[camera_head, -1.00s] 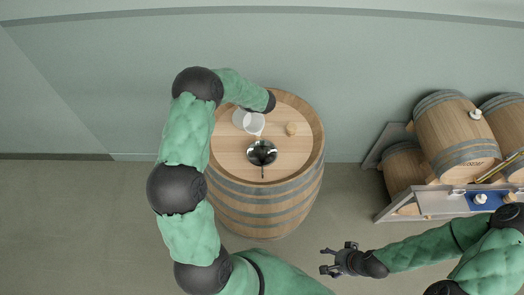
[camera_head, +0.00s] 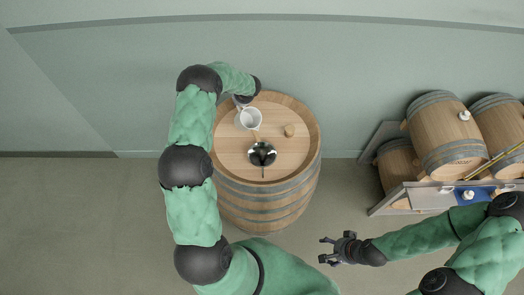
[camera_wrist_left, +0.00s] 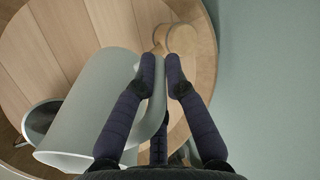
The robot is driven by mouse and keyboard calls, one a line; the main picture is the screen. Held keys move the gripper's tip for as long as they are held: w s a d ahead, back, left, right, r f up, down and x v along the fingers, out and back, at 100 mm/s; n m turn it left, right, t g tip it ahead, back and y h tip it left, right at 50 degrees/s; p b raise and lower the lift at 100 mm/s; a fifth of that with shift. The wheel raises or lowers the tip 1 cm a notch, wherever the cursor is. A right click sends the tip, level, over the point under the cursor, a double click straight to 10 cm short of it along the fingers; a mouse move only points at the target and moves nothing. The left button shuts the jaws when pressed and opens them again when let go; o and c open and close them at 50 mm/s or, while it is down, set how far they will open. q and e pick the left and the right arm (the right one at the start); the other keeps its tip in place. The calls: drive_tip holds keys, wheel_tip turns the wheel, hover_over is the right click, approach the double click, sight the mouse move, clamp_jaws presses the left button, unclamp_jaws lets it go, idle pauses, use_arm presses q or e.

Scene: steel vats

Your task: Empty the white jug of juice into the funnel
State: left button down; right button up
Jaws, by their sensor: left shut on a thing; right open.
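The white jug (camera_head: 251,119) is held above the barrel top, behind the funnel, with its mouth visible from the head camera. It fills the left part of the left wrist view (camera_wrist_left: 105,100), its rim at lower left. My left gripper (camera_wrist_left: 160,80) is shut on the jug's handle; its fingers are mostly hidden in the head view. The shiny steel funnel (camera_head: 262,154) sits on the barrel top and shows partly behind the jug in the wrist view (camera_wrist_left: 38,118). I cannot tell the juice level or whether any is flowing. My right gripper (camera_head: 323,250) is open and empty, right of the barrel.
Several barrels (camera_head: 445,135) lie on a rack at the right, with a grey shelf (camera_head: 428,198) in front. A wall stands close behind; the floor at left is clear.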

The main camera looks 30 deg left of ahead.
use_arm(q)
drive_tip(key=shift+w+a+f+h+p, duration=0.1)
drive_tip(key=shift+w+a+h+p, duration=0.2)
drive_tip(key=shift+p, duration=0.45)
drive_tip(key=shift+a+f+h+p, duration=0.1)
drive_tip(key=shift+a+p, duration=0.25)
drive_tip(key=shift+p, duration=0.35)
drive_tip(key=shift+w+a+f+g+h+p, duration=0.15)
drive_tip(key=shift+a+f+g+h+p, duration=0.25)
drive_tip(key=shift+f+p, duration=0.2)
wheel_tip(320, 180, down, 6)
drive_tip(key=w+a+g+h+b, duration=0.1)
drive_tip(key=a+g+h+b, duration=0.2)
drive_tip(key=b, duration=1.1)
drive_tip(key=shift+t+h, duration=0.3)
drive_tip(key=shift+h, duration=0.4)
drive_tip(key=r, duration=0.1)
drive_tip(key=r+p, duration=0.1)
drive_tip(key=r, duration=0.3)
drive_tip(key=shift+d+r, duration=0.15)
drive_tip(key=shift+d, duration=0.1)
